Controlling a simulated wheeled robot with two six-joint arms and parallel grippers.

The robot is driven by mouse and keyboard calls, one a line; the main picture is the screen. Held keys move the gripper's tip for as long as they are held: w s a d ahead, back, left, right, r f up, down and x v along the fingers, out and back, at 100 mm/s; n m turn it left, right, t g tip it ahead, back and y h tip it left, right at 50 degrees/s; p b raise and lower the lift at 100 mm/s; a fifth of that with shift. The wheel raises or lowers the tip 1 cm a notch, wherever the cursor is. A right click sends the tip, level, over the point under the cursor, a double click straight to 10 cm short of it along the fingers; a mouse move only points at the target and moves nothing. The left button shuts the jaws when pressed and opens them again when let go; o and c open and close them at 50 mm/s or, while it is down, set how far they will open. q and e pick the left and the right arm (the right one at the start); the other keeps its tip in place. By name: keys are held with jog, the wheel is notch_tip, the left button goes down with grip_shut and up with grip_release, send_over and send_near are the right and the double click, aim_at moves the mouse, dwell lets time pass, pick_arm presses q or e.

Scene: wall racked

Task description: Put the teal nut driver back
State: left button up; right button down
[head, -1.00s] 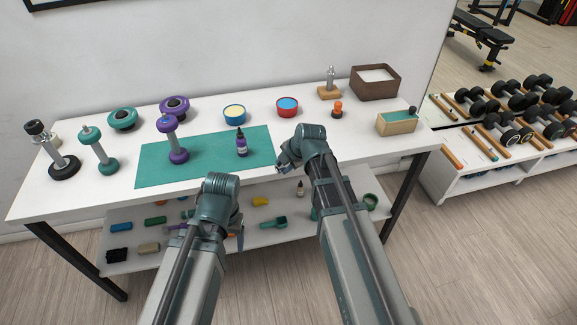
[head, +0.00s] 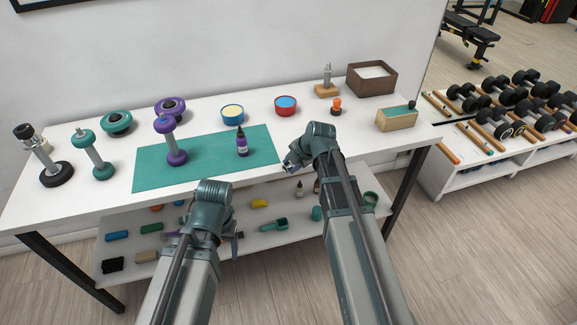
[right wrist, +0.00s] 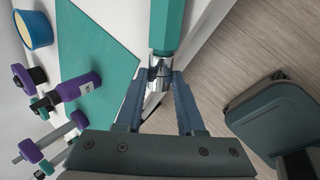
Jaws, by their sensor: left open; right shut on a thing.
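The teal nut driver (right wrist: 167,28) shows in the right wrist view, with a teal faceted handle and a metal shaft. My right gripper (right wrist: 158,80) is shut on its metal part, and the handle points away from the jaws. In the head view my right gripper (head: 290,165) is at the table's front edge, right of the teal mat (head: 200,177); the driver cannot be made out there. My left gripper (head: 236,243) is low in front of the table, over the lower shelf, open and mostly hidden by its wrist. I cannot tell which place is the driver's.
A purple bottle (head: 242,143) and a purple dumbbell-shaped piece (head: 170,138) stand on the mat. Two bowls, a wooden block (head: 327,91), a brown tray (head: 356,83) and a light wooden box (head: 396,123) stand behind and right. The table's right front is clear.

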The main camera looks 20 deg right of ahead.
jog(key=c, duration=0.5)
grip_release()
jog(key=shift+f, duration=0.1)
jog(key=shift+f, duration=0.15)
jog(key=p+v, duration=1.2)
jog(key=v, duration=0.2)
jog(key=shift+s+a+f+m+g+h+b, duration=0.1)
jog(key=shift+s+a+f+m+g+h, duration=0.6)
jog(key=shift+s+a+m, duration=2.35)
jog(key=shift+s+a+f+m+g+h+b, duration=0.2)
jog(key=shift+s+a+m+g+h, duration=0.8)
jog(key=shift+s+a+m, duration=2.05)
jog(key=shift+s+a+f+m+g+h, duration=0.55)
jog(key=shift+s+a+m+g, duration=0.65)
jog(key=shift+s+a+m, duration=1.85)
jog(key=shift+w+d+f+m, duration=0.1)
jog(key=shift+w+d+m, duration=0.1)
jog(key=shift+d+m, duration=0.2)
jog(key=shift+w+d+m, duration=0.25)
jog(key=shift+d, duration=0.25)
